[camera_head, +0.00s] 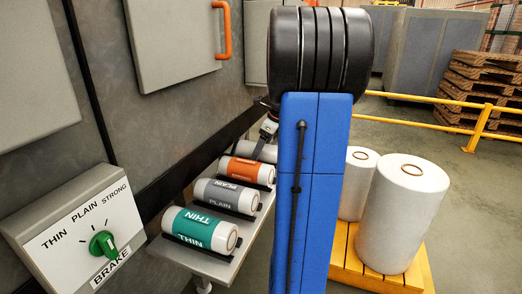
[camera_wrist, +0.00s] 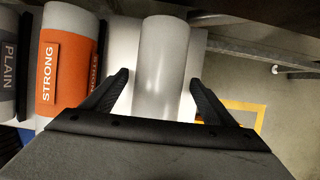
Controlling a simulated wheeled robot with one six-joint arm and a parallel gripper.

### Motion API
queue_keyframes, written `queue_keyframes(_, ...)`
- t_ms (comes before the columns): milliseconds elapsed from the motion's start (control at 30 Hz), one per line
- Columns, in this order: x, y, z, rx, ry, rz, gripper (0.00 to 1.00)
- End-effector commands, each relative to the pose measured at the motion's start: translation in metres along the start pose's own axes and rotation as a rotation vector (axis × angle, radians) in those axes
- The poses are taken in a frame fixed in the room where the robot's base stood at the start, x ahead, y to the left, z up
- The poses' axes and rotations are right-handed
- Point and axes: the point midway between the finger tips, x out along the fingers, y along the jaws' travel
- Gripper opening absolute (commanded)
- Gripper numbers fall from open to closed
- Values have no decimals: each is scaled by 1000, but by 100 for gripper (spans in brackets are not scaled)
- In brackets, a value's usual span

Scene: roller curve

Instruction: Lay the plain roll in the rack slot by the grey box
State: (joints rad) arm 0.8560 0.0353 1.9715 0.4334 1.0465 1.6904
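The plain roll, with a grey PLAIN band (camera_head: 230,195), lies on the rack (camera_head: 190,262) between the green THIN roll (camera_head: 203,230) and the orange-banded roll (camera_head: 245,170). Part of its band shows at the left edge in the wrist view (camera_wrist: 8,70). A grey box (camera_head: 75,228) with a green brake knob stands at the near left, closest to the THIN roll. My gripper (camera_wrist: 160,78) is at the rack's far end, its fingers spread either side of an unbanded grey roll (camera_wrist: 163,65). A gap shows at the left finger; contact at the right is unclear.
The orange roll is marked STRONG in the wrist view (camera_wrist: 70,62), close to my left finger. A grey wall with an orange handle (camera_head: 226,30) rises behind the rack. Large white rolls (camera_head: 402,215) stand on a yellow pallet (camera_head: 350,270) at right. My blue arm hides the middle.

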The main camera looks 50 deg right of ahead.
Motion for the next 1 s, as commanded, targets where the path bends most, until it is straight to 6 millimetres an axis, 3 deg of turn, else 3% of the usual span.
queue_keyframes(233,-3,0,0,0,0,0,80)
queue_keyframes(367,-18,-1,0,0,-1,-2,80)
queue_keyframes(1000,-141,-1,0,1,-1,-3,80)
